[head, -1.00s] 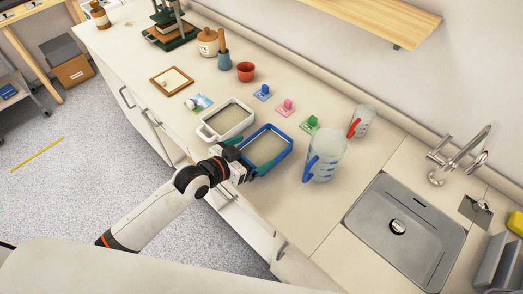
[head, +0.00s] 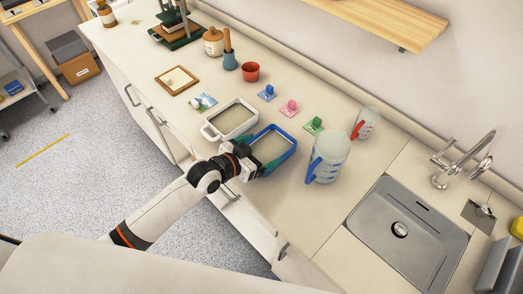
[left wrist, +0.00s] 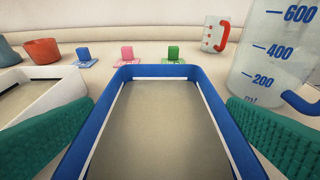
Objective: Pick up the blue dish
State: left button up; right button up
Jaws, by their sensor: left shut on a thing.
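The blue dish (head: 290,154) is a shallow rectangular tray with a blue rim and a beige inside, near the front edge of the counter. My left gripper (head: 257,165) reaches over the counter edge and is shut on the dish. In the left wrist view the blue dish (left wrist: 160,72) fills the middle and looks level. The left gripper's green fingers (left wrist: 160,130) press near its two long sides. Whether the dish is clear of the counter is hard to tell. My right gripper is not in view.
A white dish (head: 230,118) stands close on the left. A large beaker with a blue handle (head: 328,157) stands close on the right. Blue, pink and green pieces (head: 289,108) stand behind. A sink (head: 410,235) lies to the right.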

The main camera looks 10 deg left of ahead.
aim_at(260, 160)
pick_arm(q)
notch_tip(260, 160, up, 10)
dwell(1.0)
